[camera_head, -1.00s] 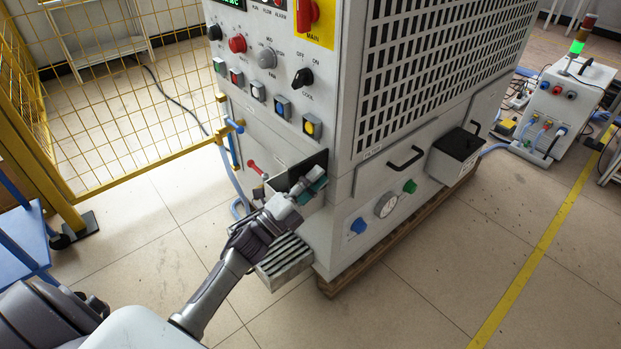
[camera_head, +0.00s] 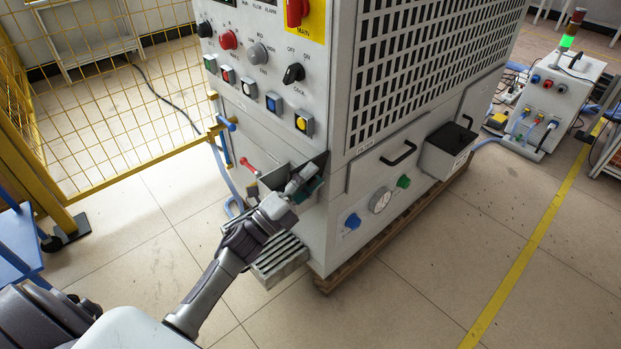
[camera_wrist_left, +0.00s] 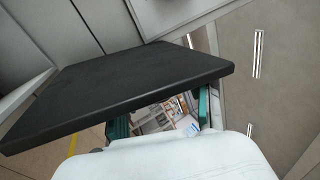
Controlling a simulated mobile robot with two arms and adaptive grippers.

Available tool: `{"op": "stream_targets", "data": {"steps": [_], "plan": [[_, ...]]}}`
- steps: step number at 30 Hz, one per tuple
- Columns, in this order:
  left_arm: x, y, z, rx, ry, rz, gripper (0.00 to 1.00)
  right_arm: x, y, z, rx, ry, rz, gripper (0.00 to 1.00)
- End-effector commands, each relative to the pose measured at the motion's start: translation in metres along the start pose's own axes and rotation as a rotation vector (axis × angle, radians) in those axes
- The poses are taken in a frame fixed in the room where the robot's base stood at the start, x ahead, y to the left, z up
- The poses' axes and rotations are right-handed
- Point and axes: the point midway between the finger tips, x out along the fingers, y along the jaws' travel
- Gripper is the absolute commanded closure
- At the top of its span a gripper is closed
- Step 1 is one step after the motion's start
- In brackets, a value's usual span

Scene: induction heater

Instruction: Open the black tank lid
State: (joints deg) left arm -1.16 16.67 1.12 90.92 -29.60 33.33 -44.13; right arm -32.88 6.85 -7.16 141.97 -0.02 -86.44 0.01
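A black lid (camera_wrist_left: 130,85) fills much of the left wrist view as a tilted flat plate close to the fingers. In the head view a dark panel (camera_head: 318,162), seemingly this lid, stands tilted at the machine's lower front corner, above a small grey tank (camera_head: 268,187). My left gripper (camera_head: 305,185) is at this tank, just in front of the panel. In the left wrist view its teal fingertips (camera_wrist_left: 160,117) are spread apart with nothing between them, reaching the lid's near edge; contact is unclear. My right gripper is not in view.
The large grey machine (camera_head: 340,210) stands on a wooden pallet. A second box with a black top (camera_head: 452,138) is on its right side. A slatted grey block (camera_head: 280,260) lies below my arm. Yellow mesh fencing (camera_head: 100,110) stands left.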

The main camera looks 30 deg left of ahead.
Motion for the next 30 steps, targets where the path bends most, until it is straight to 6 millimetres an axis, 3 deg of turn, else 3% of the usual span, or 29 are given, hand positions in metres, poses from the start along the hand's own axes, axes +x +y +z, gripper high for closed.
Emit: {"op": "stream_targets", "data": {"steps": [8,21,30], "plan": [[-0.006,0.000,0.000,0.000,-0.001,0.001,0.48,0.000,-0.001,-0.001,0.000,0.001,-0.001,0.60],[-0.091,0.001,0.000,-0.001,-0.001,0.004,0.48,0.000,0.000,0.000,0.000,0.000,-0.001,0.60],[-0.120,0.000,0.000,0.000,0.000,0.000,0.48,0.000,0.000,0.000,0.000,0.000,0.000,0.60]]}}
